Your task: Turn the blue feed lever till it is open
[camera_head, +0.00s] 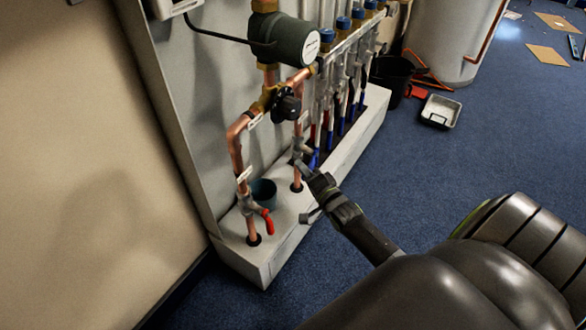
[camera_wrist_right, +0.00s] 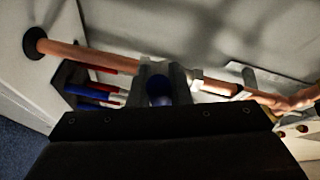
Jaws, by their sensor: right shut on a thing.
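The blue feed lever (camera_head: 314,159) is on a valve of the right copper pipe, low on the manifold in the head view, and is mostly hidden by my gripper. My right gripper (camera_head: 304,168) reaches it from the lower right and is shut on it. In the right wrist view, the blue of the lever (camera_wrist_right: 160,92) shows between the two grey fingers (camera_wrist_right: 162,78), in front of the copper pipe (camera_wrist_right: 90,58). The exact angle of the lever is hard to tell. My left gripper is not in view.
A red lever (camera_head: 267,221) hangs on the left copper pipe, beside a dark cup (camera_head: 263,190). A green-grey pump (camera_head: 287,40) sits above. Several red and blue pipes (camera_head: 341,123) stand behind my gripper. Blue floor (camera_head: 450,150) is open to the right.

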